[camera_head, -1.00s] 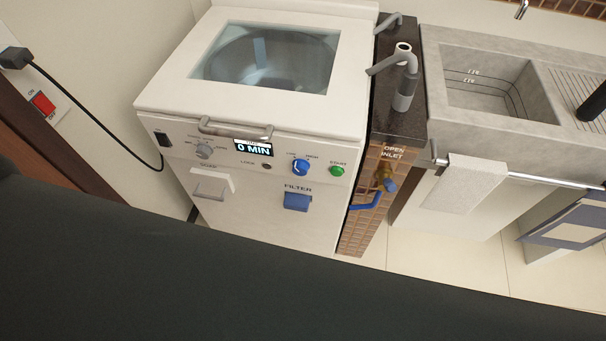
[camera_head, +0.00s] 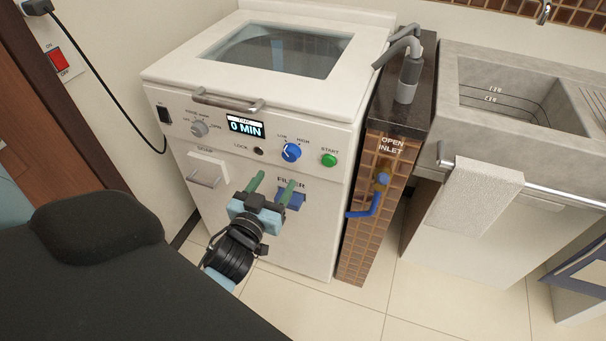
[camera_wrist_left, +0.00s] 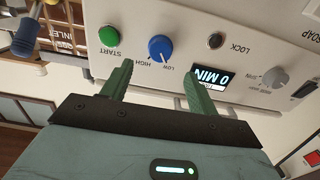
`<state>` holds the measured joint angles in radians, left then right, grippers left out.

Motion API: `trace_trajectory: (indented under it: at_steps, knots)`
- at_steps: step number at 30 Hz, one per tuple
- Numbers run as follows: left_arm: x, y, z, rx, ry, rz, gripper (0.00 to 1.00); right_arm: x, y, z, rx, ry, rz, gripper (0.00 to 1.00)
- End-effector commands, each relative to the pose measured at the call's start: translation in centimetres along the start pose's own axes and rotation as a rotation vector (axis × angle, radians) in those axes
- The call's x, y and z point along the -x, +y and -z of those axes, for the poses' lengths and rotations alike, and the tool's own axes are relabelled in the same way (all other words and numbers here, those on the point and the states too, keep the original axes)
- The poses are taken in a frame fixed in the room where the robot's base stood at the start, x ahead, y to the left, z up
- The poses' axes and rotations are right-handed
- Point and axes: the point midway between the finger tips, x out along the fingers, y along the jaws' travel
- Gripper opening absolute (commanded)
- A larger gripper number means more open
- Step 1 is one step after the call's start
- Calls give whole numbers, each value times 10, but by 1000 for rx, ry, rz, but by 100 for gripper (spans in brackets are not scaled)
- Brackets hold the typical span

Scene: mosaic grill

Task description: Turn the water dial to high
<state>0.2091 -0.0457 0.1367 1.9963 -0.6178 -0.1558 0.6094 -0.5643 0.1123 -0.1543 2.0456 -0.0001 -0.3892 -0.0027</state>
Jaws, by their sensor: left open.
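The water dial is the blue knob (camera_head: 291,152) between the LOW and HIGH labels on the white washing machine's front panel (camera_head: 230,110). In the left wrist view the blue knob (camera_wrist_left: 160,48) lies beyond and between my fingertips, apart from them, with its white mark near LOW. My left gripper (camera_head: 272,181) is open and empty in front of the panel, below and left of the knob in the head view. Its green fingers also show in the left wrist view (camera_wrist_left: 158,72). My right gripper is not in view.
A green START button (camera_head: 329,160) is right of the knob. A display reading 0 MIN (camera_head: 246,126) and a grey dial (camera_head: 200,129) are to its left. The blue filter handle (camera_head: 291,200) is behind my fingers. A tiled inlet column (camera_head: 362,225) stands at the right.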

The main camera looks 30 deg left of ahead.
Motion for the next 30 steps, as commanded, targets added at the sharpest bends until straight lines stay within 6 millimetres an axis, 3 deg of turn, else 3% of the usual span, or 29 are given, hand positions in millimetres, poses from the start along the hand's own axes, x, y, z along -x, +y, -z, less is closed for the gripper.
trace_trajectory:
  at_steps: [8,21,30]
  knots:
    - [-6,0,3,0,8,2,60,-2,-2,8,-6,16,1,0]
    - [-64,0,3,-1,8,1,60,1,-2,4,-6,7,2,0]
    - [-80,0,2,1,5,1,60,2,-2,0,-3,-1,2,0]
